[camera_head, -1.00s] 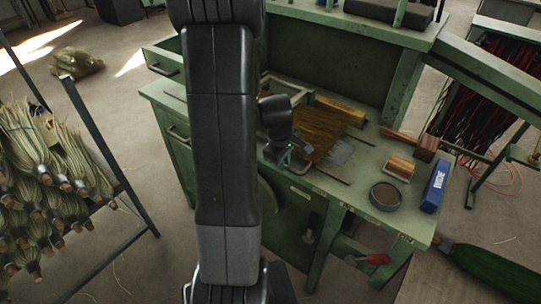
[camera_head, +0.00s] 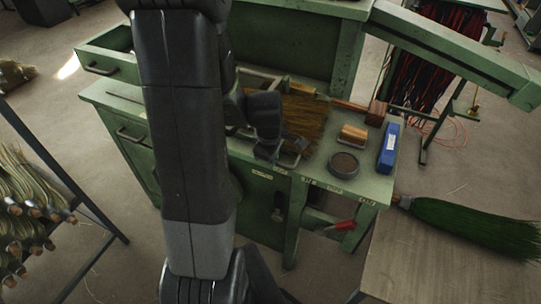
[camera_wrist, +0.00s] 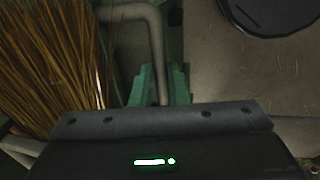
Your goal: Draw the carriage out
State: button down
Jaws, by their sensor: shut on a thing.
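The carriage is the low framed slide on the green workbench, and its pale metal bar (camera_wrist: 157,40) shows in the wrist view. A bundle of brown bristles (camera_head: 303,122) lies on the carriage, with its cut ends toward the right. The bristles also fill the left of the wrist view (camera_wrist: 45,60). My gripper (camera_head: 275,153) is at the front side of the carriage, left of the round tin. In the wrist view its green fingers (camera_wrist: 163,88) are shut on the grey bar. My arm hides the left part of the carriage in the head view.
A round dark tin (camera_head: 343,164), a wooden block (camera_head: 353,134) and a blue box (camera_head: 389,148) stand on the bench right of the carriage. A red-handled lever (camera_head: 343,226) sticks out below. A green broom (camera_head: 470,222) lies on a table at right.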

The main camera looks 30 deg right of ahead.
jog(key=shift+s, duration=0.15)
jog(key=c, duration=1.4)
grip_release()
jog(key=shift+s+d, duration=0.15)
jog(key=shift+d, duration=0.05)
jog(key=shift+r, duration=0.5)
notch_tip(320, 180, up, 13)
jog(key=s+a, duration=0.1)
jog(key=a, duration=0.1)
jog(key=shift+s+f, duration=0.2)
jog(key=f, duration=0.4)
jog(key=w+d+f, duration=0.1)
jog(key=f, duration=0.4)
jog(key=d+f, duration=0.1)
jog(key=f, duration=0.3)
jog(key=shift+w+f, duration=0.3)
jog(key=shift+w, duration=0.05)
jog(key=shift+r, duration=0.1)
